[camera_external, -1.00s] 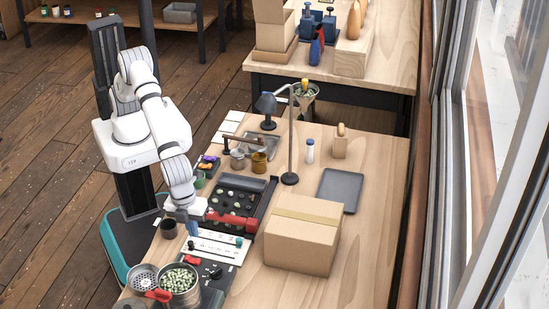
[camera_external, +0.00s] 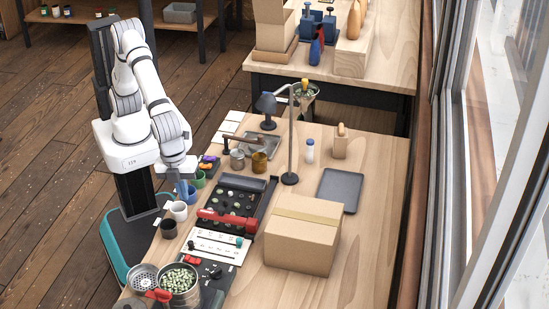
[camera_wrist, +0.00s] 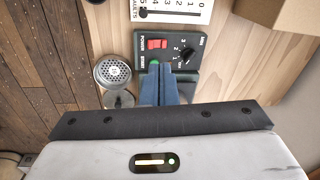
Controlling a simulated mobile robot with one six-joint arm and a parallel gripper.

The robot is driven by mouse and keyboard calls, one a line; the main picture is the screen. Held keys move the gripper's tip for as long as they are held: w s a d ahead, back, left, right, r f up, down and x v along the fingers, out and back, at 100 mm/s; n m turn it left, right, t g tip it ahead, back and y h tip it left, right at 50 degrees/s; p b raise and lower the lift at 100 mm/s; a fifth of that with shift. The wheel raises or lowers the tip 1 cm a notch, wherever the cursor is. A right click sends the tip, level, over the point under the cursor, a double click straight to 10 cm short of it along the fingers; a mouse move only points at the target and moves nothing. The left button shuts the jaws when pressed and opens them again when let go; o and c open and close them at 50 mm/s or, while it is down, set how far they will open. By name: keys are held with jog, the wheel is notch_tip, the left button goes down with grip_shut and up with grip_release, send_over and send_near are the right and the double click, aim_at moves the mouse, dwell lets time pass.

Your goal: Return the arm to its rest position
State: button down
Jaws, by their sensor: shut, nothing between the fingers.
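My gripper (camera_external: 183,190) is above the left edge of the workbench (camera_external: 372,235), close to a row of small cups. Its blue fingers are together with nothing between them. In the wrist view the closed fingers (camera_wrist: 168,85) point toward a dark control panel (camera_wrist: 180,48) with a red power switch and a knob. My arm is folded up toward its column, with its forearm slanting down to the bench.
A white cup (camera_external: 179,210), a dark cup (camera_external: 168,229) and a blue cup stand by the gripper. A tray of samples (camera_external: 262,200) with a red handle lies to the right. A cardboard box (camera_external: 303,235) and lamp (camera_external: 290,140) stand farther right. A pot of beans (camera_external: 178,283) is in front.

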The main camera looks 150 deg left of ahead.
jog(key=s+r+n, duration=0.2)
jog(key=s+r, duration=0.1)
jog(key=s, duration=0.6)
jog(key=s+r+n, duration=0.2)
jog(key=s+r, duration=0.1)
jog(key=s, duration=0.6)
jog(key=s+f+n+t, duration=0.1)
jog(key=s+f+n, duration=0.2)
jog(key=s, duration=1.3)
jog(key=shift+s+h, duration=0.3)
jog(key=shift+s, duration=0.1)
jog(key=shift+a, duration=0.1)
